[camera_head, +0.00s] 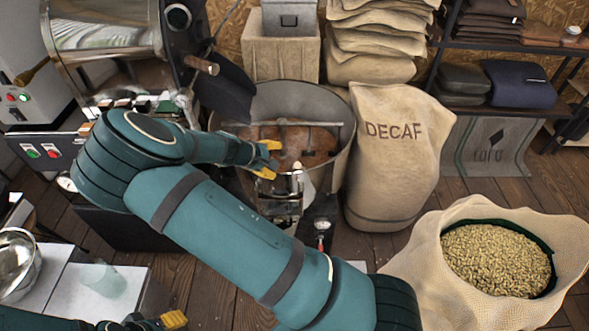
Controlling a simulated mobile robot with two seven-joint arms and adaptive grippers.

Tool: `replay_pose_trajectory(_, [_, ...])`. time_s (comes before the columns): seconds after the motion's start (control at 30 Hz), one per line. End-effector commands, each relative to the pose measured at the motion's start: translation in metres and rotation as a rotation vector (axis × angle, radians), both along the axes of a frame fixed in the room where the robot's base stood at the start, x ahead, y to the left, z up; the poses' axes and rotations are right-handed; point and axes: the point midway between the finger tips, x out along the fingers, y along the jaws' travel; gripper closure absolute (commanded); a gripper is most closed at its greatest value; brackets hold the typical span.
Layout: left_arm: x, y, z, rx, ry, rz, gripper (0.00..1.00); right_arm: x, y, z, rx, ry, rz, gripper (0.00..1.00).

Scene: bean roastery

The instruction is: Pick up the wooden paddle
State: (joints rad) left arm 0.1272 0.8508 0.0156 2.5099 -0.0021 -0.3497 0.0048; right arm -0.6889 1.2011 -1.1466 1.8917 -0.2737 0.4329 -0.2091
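I cannot make out a wooden paddle for certain in the head view. My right arm comes in from the lower right, bends at the left, and ends in my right gripper (267,159). Its two yellow fingertips are apart with nothing seen between them. They appear over the left part of the round metal bin (341,160), which has brown contents (312,143) and a bar across it. My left gripper (173,321) shows only partly at the bottom edge, with a yellow fingertip; the rest is cut off.
A metal roaster (105,35) with a wooden-handled part (201,64) stands at upper left. A DECAF sack (395,165) stands right of the bin; an open sack of pale beans (430,262) is at lower right. A metal bowl (17,262) and a glass (104,279) are at lower left.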

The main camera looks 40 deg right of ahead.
Motion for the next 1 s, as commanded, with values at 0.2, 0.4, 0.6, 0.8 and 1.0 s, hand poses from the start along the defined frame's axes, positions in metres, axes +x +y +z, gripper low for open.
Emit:
replay_pose_trajectory(0.2, [0.002,0.0,-0.011,0.001,-0.004,0.0,0.45,-0.001,-0.03,-0.033,0.001,0.004,-0.004,0.4])
replay_pose_trajectory(0.4, [0.003,0.0,-0.016,0.001,-0.007,0.002,0.45,0.0,-0.049,-0.052,0.003,0.003,-0.002,0.4])
replay_pose_trajectory(0.6, [0.003,0.0,-0.018,0.001,-0.008,0.002,0.45,-0.001,-0.058,-0.06,0.003,0.002,-0.003,0.4])
replay_pose_trajectory(0.8, [0.005,0.001,-0.027,0.003,-0.012,0.002,0.45,-0.006,-0.082,-0.077,0.003,0.0,-0.005,0.4])
replay_pose_trajectory(1.0, [0.006,0.001,-0.03,0.003,-0.014,0.003,0.45,-0.005,-0.093,-0.089,0.003,0.002,-0.002,0.4])
